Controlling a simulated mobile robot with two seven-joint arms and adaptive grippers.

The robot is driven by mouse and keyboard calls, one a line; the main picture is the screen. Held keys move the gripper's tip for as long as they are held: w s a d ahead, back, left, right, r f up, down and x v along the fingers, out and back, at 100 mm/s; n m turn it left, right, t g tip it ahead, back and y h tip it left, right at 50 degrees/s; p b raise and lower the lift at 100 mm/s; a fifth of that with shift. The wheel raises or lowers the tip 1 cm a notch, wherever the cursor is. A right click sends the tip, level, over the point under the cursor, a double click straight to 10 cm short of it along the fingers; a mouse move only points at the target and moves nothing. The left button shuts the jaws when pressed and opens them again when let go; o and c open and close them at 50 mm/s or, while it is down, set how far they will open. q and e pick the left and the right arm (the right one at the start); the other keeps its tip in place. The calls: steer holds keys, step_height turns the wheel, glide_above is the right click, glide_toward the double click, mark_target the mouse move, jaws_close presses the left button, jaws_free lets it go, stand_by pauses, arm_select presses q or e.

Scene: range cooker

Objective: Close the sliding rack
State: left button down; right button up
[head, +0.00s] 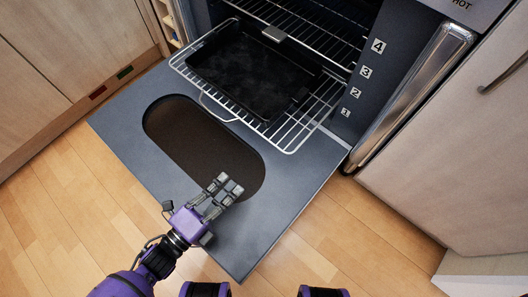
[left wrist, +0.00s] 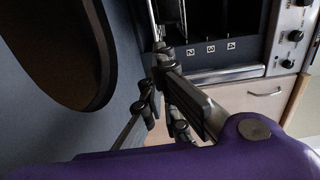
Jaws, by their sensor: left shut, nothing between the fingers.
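The sliding rack (head: 291,138) is a silver wire rack pulled partly out of the oven, above the lowered door. A black baking tray (head: 247,75) rests on it. My left gripper (head: 228,187) is shut and empty over the lowered oven door (head: 262,225), near the near end of its dark oval window. It is apart from the rack, on the near side of the rack's front edge. In the left wrist view the gripper fingers (left wrist: 172,92) show close up, with the door behind them. My right gripper is not in view.
A second wire rack (head: 300,28) sits inside the oven (head: 349,75), whose front frame carries number labels. Wooden cabinets (head: 75,45) flank the oven. The wooden floor (head: 60,210) is clear.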

arm_select(q)
steer(key=shift+w+d+f, duration=0.15)
steer(key=shift+w+d, duration=0.1)
steer(key=shift+w, duration=0.2)
steer(key=b+x, duration=0.4)
steer(key=x, duration=0.9)
steer(key=shift+w+d, duration=0.1)
steer(key=shift+d, duration=0.1)
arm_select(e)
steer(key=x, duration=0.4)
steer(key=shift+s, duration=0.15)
arm_select(q)
steer(key=shift+w, duration=0.1)
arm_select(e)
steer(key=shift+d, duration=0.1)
